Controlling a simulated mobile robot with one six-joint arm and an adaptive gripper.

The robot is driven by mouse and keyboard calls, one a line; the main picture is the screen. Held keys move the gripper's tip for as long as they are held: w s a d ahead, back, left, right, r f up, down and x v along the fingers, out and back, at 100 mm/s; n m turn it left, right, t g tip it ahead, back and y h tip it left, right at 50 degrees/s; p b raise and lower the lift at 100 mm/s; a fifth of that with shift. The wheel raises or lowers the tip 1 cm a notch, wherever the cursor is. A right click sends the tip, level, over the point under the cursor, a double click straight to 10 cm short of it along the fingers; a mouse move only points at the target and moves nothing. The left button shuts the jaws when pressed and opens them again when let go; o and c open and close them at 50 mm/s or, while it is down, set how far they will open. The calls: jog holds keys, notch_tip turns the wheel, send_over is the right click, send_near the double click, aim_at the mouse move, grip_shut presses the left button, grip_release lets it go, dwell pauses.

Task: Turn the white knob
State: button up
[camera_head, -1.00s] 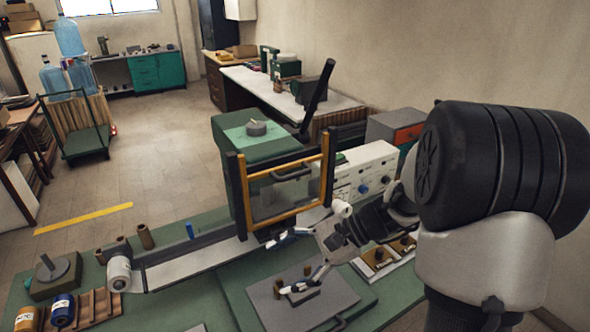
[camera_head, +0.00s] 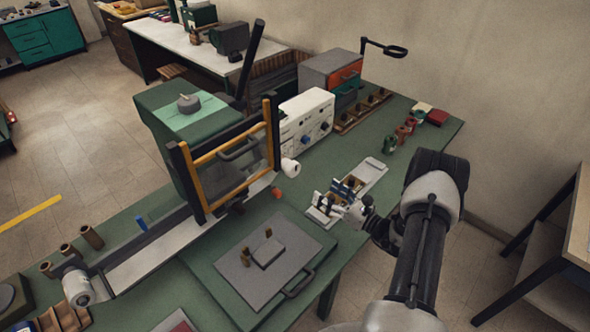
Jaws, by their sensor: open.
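A white control box (camera_head: 308,118) with small knobs on its front stands behind the orange-framed guard. One blue knob (camera_head: 306,140) on it is clear; I cannot make out a white knob on that panel. A white round piece (camera_head: 290,166), which may be a roll end or a knob, sticks out at the right end of the machine. My gripper (camera_head: 333,197) is open and empty, to the right of and nearer than the white piece, and apart from it. It appears over a pale tray, and its fingers partly hide what lies there.
The orange-framed guard (camera_head: 200,157) stands left of the white piece. A grey plate (camera_head: 262,286) with a handle lies in front. Small coloured spools (camera_head: 403,133) stand at the back right. The green bench top (camera_head: 345,150) is bare between box and tray.

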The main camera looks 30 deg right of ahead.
aim_at(296, 172)
jog(key=x, duration=1.5)
jog(key=shift+w+a+b, duration=0.15)
jog(key=shift+w+b, duration=0.05)
jog(key=shift+b, duration=0.15)
jog(key=c, duration=1.1)
jog(key=shift+f+n+b, duration=0.1)
jog(key=shift+n+b, duration=0.25)
jog(key=shift+n, duration=0.05)
